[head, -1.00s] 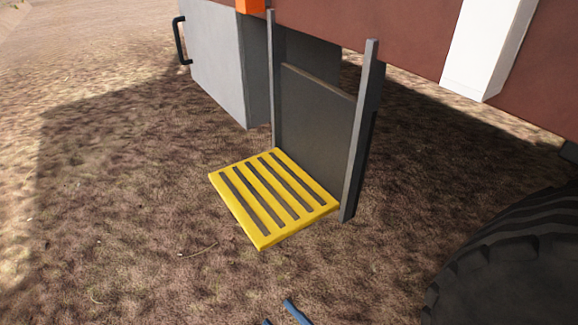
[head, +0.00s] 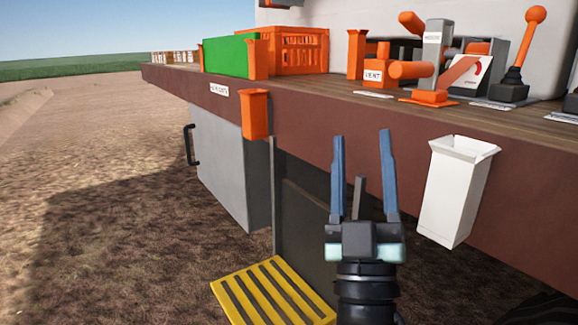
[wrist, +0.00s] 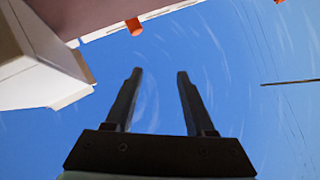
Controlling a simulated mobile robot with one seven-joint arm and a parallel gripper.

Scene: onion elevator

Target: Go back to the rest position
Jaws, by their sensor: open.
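My gripper (head: 362,140) is open and empty in the head view. Its two blue fingers point up, in front of the brown deck edge and left of a white open-topped bin. In the wrist view my gripper (wrist: 159,72) also shows open, with nothing between the fingers but blue sky.
The brown deck (head: 330,120) crosses the head view, with orange levers, a green panel (head: 230,55) and an orange crate (head: 300,50) on it. The white bin (head: 452,195) and an orange holder (head: 255,115) hang from its edge. A yellow slatted platform (head: 270,290) is below.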

